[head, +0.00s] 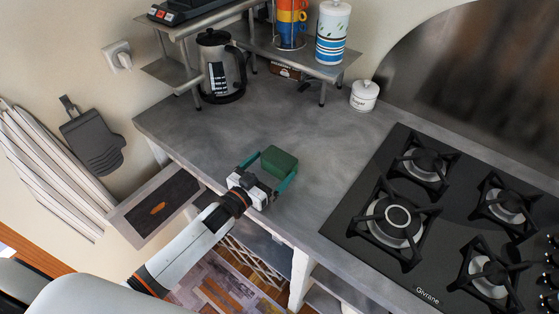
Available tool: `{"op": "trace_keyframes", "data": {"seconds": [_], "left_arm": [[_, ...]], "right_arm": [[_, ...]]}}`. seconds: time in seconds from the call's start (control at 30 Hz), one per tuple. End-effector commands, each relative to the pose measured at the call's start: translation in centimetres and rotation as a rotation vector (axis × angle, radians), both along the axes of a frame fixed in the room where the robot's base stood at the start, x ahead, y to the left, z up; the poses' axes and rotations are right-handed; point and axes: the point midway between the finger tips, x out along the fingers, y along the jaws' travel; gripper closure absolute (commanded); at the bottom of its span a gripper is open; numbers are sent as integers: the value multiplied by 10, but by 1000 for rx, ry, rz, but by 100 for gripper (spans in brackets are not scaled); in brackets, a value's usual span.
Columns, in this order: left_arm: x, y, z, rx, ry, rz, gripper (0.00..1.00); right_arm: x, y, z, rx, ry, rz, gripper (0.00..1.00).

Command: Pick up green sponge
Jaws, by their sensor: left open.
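The green sponge (279,161) is a dark green block lying on the grey counter (330,135), near its front edge. My left gripper (268,168) reaches in from below, with its teal fingers spread apart. The sponge lies at the fingertips, partly between them. I cannot tell whether either finger touches it. My right gripper is not in view.
A black gas stove (420,285) fills the right side. A kettle (221,66) stands under a metal shelf (305,62) at the back, with a white sugar jar (364,96) to its right. An open drawer (155,208) juts out at left. The counter around the sponge is clear.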

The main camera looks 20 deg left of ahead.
Motion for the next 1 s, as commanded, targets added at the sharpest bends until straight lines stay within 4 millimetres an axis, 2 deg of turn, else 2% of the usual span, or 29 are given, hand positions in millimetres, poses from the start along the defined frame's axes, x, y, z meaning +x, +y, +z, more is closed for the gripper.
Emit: {"op": "trace_keyframes", "data": {"seconds": [0.2,0.3,0.4,0.63,0.67,0.87,1.0], "left_arm": [[28,-11,9,-2,-2,1,0],[40,-16,6,-1,-2,0,0],[47,-19,5,0,-1,0,0],[48,-19,4,0,0,0,0],[48,-19,4,0,0,0,2],[48,-19,4,0,0,0,34],[48,-19,4,0,0,0,35]], "right_arm": [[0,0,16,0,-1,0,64],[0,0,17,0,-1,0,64],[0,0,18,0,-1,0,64],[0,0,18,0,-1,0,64],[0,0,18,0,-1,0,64],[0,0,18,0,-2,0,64],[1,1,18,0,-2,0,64]]}}
